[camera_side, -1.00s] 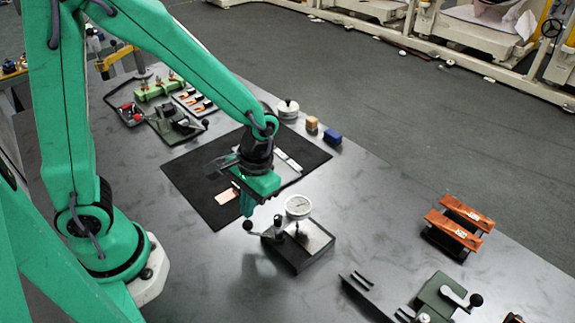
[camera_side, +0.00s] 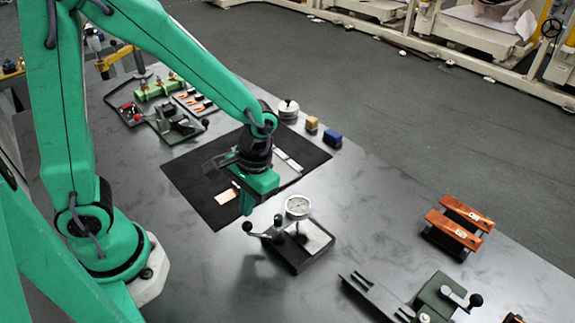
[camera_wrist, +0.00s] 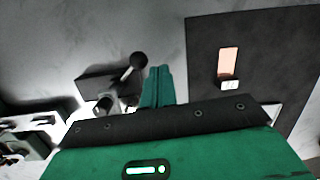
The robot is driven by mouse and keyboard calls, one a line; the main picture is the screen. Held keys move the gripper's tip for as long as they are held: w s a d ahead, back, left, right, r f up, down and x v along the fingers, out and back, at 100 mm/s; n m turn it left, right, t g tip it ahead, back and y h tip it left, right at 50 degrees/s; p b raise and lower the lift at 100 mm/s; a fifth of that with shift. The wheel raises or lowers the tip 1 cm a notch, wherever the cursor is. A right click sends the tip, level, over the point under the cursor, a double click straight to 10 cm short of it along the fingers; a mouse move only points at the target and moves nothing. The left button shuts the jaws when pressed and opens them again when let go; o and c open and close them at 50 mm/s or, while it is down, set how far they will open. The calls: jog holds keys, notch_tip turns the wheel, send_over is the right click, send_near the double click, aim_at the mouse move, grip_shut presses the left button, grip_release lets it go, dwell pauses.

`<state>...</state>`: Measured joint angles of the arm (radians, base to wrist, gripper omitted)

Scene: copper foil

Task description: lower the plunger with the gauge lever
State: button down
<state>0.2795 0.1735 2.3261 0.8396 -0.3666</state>
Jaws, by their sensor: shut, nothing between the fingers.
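The dial gauge (camera_side: 298,207) with its round white face stands on a dark block base (camera_side: 312,247) in the side view. Its lever ends in a black ball knob (camera_side: 248,226) and sticks out to the left; the knob also shows in the wrist view (camera_wrist: 138,60). My gripper (camera_side: 246,208) is shut and empty, pointing down, just above and behind the lever. In the wrist view its closed green fingers (camera_wrist: 158,80) are right of the knob, apart from it in the picture. The plunger under the dial is too small to make out.
A black mat (camera_side: 190,182) with a copper foil piece (camera_side: 227,195) lies behind my gripper. Two copper-coloured bars (camera_side: 460,222) and a green lever device (camera_side: 440,300) are at right. A blue block (camera_side: 332,137) stands at the back.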

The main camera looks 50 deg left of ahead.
jog(key=w+a+r, duration=0.1)
jog(key=a+r, duration=0.1)
jog(key=r, duration=0.3)
jog(key=w+a+r, duration=0.1)
jog(key=w+r, duration=0.1)
jog(key=r, duration=0.4)
jog(key=shift+w+a, duration=0.3)
jog(key=shift+a, duration=0.1)
jog(key=shift+s+r, duration=0.1)
jog(key=shift+r, duration=0.05)
jog(key=s+a+r+m+t, duration=0.1)
jog(key=s+a+r+t, duration=0.2)
jog(key=s+r+t, duration=0.3)
jog(key=shift+s+a+r+t+h, duration=0.3)
jog(key=shift+s+a+r+t, duration=0.1)
jog(key=shift+s+t, duration=0.4)
jog(key=shift+w, duration=0.1)
